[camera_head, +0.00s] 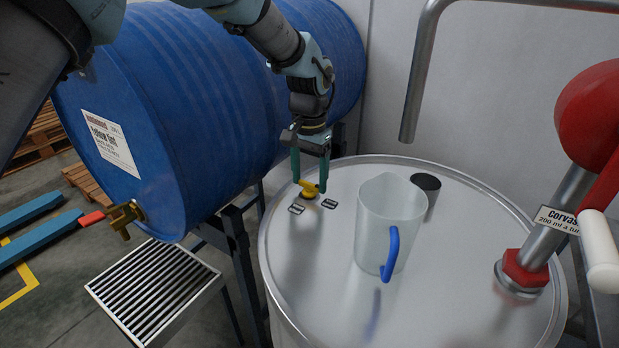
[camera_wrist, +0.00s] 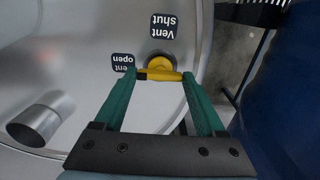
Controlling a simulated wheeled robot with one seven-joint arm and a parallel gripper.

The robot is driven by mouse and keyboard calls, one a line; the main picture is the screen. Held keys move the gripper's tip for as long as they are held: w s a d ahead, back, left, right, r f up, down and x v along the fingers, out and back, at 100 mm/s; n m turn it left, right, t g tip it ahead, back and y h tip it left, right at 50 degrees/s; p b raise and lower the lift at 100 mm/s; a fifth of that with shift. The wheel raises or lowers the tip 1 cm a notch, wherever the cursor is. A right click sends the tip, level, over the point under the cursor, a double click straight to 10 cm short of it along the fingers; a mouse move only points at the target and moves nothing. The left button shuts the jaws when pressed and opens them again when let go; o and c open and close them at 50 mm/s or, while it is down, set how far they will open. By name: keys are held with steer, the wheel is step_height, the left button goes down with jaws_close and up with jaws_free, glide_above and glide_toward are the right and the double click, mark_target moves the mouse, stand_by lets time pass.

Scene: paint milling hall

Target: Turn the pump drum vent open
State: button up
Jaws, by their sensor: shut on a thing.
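The pump drum (camera_head: 310,270) is a steel drum with a flat lid. Its yellow vent (camera_head: 309,188) sits near the lid's back left edge, with a small label on each side. In the wrist view the vent (camera_wrist: 160,68) has a round yellow cap and a yellow bar. The labels there read "Vent shut" (camera_wrist: 163,26) and, partly covered, "Vent open" (camera_wrist: 123,63). My gripper (camera_head: 309,186) points down with its green fingers around the vent. In the wrist view my gripper (camera_wrist: 160,76) is shut on the yellow bar, which points toward the "Vent open" label.
A red-headed pump (camera_head: 560,205) rises at right, a bent pipe (camera_head: 418,80) behind. A blue drum (camera_head: 160,110) lies left, above a grate (camera_head: 153,288).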

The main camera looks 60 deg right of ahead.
mark_target(309, 183)
stand_by(0.5)
steer(key=o, duration=1.3)
step_height(309, 183, up, 11)
steer(key=shift+f+b, duration=0.1)
steer(key=shift+b, duration=1)
